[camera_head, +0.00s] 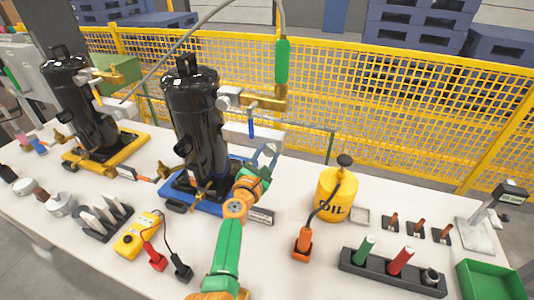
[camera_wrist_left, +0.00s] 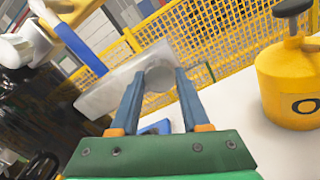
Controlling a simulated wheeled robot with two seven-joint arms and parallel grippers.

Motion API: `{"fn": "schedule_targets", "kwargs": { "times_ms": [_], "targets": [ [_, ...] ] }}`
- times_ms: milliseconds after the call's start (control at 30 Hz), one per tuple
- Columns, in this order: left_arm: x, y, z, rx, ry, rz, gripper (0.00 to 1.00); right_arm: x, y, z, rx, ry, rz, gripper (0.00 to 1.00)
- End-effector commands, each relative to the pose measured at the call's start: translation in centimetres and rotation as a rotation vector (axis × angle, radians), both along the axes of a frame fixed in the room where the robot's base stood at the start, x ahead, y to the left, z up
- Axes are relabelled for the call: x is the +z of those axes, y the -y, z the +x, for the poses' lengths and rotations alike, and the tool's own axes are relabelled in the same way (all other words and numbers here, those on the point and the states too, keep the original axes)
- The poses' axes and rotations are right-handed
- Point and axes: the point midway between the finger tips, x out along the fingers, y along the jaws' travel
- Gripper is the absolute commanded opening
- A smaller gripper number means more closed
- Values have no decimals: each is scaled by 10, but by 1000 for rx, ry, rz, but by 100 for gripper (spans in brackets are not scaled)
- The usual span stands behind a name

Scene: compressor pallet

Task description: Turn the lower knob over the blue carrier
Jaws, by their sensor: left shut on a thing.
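The black compressor tank (camera_head: 194,115) stands upright on the blue carrier (camera_head: 207,203). A pale grey plate (camera_head: 237,131) sticks out from its right side, below a brass valve with a blue lever (camera_head: 251,127). In the left wrist view a round grey knob (camera_wrist_left: 159,79) sits at the plate (camera_wrist_left: 110,93). My left gripper (camera_head: 268,153) reaches in from the front, and its two blue-grey fingers (camera_wrist_left: 160,84) are shut on the knob from both sides. In the head view the fingers hide the knob. My right gripper is not in view.
A yellow oil can (camera_head: 337,197) stands just right of my left gripper. A yellow multimeter (camera_head: 138,234) lies at the front left. A second tank (camera_head: 82,105) stands on a yellow carrier (camera_head: 128,142). A green-handled hose (camera_head: 282,62) hangs above. A yellow fence (camera_head: 400,135) runs behind the table.

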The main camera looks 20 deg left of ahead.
Motion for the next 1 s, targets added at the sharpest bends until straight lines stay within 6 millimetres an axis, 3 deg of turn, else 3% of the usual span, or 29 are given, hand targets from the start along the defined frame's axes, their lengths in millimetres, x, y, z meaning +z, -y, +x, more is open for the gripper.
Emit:
{"fn": "schedule_targets", "kwargs": {
  "times_ms": [400, 967, 1000],
  "targets": [
    [5, 0, 1, 0, 3, -186, 0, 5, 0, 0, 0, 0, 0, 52],
    [5, 0, 1, 1, 3, -216, 0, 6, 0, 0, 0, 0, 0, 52],
    [5, 0, 1, 1, 3, -216, 48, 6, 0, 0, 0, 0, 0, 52]
  ]
}}
